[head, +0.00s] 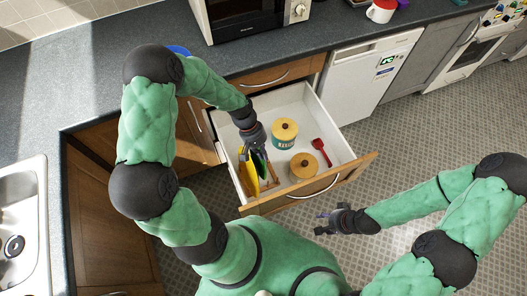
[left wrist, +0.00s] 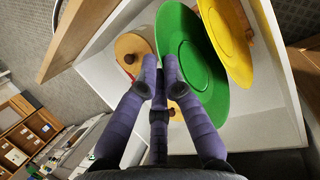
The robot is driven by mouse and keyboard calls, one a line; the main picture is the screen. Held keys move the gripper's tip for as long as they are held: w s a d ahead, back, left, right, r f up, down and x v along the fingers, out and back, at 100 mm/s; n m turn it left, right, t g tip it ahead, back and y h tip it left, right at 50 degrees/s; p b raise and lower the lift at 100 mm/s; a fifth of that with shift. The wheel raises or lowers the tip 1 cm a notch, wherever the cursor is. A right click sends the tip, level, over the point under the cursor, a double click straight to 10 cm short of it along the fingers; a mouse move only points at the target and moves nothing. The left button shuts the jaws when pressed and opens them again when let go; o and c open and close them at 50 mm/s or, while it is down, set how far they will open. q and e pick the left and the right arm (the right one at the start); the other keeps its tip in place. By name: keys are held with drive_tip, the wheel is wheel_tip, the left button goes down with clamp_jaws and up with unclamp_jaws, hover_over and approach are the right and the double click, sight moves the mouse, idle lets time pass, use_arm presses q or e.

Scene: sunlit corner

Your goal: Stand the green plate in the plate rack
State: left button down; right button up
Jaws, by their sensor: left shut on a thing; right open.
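The green plate (left wrist: 207,88) is held on edge by my left gripper (head: 257,149), whose fingers (left wrist: 160,78) are shut on its rim in the left wrist view. In the head view only a sliver of the green plate (head: 261,163) shows, inside the open drawer. The wooden plate rack (head: 270,184) is at the drawer's left side, mostly hidden. A yellow plate (head: 247,176) stands upright there, beside the green one; it also shows in the left wrist view (left wrist: 228,35). I cannot tell whether the green plate touches the rack. My right gripper (head: 328,221) is open and empty outside the drawer.
The white drawer (head: 347,152) has a wooden front (head: 340,182). The counter (head: 270,50) with a microwave (head: 240,15) is behind.

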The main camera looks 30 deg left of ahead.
sight(263, 168)
use_arm(q)
drive_tip(key=shift+f+b, duration=4.1)
drive_tip(key=shift+f, duration=0.8)
drive_tip(key=shift+f+b, duration=0.55)
drive_tip(key=shift+f, duration=0.35)
drive_tip(key=shift+s+d+f+b, duration=0.15)
drive_tip(key=shift+s+f+b, duration=0.15)
drive_tip(key=shift+f, duration=0.3)
drive_tip(key=shift+w+f, duration=0.25)
drive_tip(key=shift+f, duration=0.15)
drive_tip(key=shift+s+r, duration=0.1)
drive_tip(key=c, duration=1.3)
unclamp_jaws()
